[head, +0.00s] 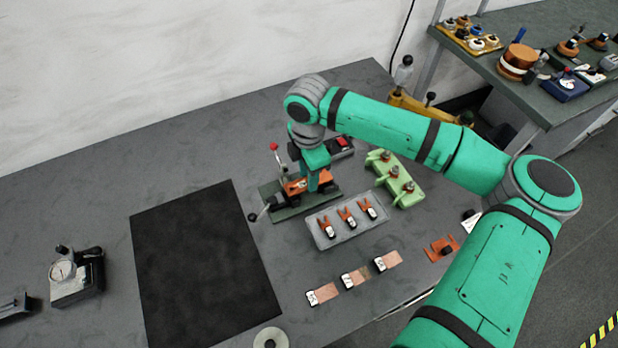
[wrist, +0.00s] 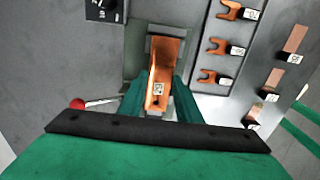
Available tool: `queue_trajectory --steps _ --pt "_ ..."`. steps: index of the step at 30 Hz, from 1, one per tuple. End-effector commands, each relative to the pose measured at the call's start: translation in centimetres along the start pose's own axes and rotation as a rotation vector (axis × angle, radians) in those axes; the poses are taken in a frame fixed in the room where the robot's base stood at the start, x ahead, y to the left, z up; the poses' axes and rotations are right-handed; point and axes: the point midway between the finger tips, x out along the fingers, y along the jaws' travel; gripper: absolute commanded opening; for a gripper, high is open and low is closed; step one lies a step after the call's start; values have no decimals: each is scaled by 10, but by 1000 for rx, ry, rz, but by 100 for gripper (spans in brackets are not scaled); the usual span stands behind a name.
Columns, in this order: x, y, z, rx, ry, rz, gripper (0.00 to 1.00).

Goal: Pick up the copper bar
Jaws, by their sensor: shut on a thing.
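The copper bar (wrist: 166,58) is a flat orange-brown piece with a small white label near its lower end in the wrist view. My gripper (wrist: 160,100) has its two green fingers on either side of the bar's lower part and is shut on it. In the head view the copper bar (head: 294,187) shows partly at a green-grey fixture (head: 290,212) with a red-knobbed lever, and my gripper (head: 312,183) points down there and hides part of it. I cannot tell whether the bar still touches the fixture.
A grey tray (head: 328,244) with several copper fork pieces lies close by on the right. Labelled copper strips (head: 354,277) lie nearer the front edge. A green block (head: 409,192) stands behind the tray. A black mat (head: 200,270) on the left is clear.

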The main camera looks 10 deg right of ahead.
Motion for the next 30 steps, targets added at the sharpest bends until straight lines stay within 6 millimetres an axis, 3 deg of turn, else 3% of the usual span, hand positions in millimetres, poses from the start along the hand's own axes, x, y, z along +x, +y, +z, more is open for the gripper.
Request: queue_trajectory --steps 2,10,15,21,30 --pt "-15 0 0 0 1 4 2" --pt "-73 -50 9 -2 0 4 2" --pt "-90 -88 14 -5 1 3 2" --pt "-104 -120 21 -2 0 1 2" --pt "-111 -138 26 2 0 0 2"
